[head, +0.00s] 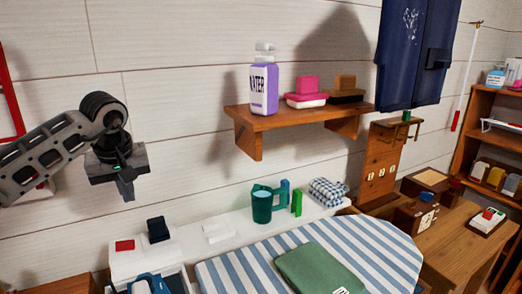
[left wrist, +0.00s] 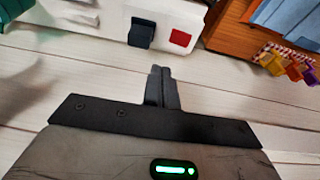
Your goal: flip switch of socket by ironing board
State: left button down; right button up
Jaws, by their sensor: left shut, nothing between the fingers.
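A white socket box (head: 145,262) with a red switch (head: 124,245) and a black plug-like block (head: 158,229) stands at the lower left in the head view, beside the striped ironing board (head: 225,275). In the left wrist view the red switch (left wrist: 180,38) shows on the white box, right of the black block (left wrist: 142,33). My left gripper (head: 127,192) is shut and empty, fingers pointing down, above the red switch in the picture. In the left wrist view its fingertips (left wrist: 160,74) are apart from the box. I cannot tell which way the switch is tipped. My right gripper is not in view.
A green folded cloth (head: 318,268) lies on the board. A green cup (head: 262,206) and a checked cloth (head: 328,191) stand on the white ledge behind it. A wooden shelf (head: 290,116) with a purple bottle (head: 264,90) juts from the plank wall.

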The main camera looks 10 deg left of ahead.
aim_at(129, 244)
jog(key=k, duration=1.05)
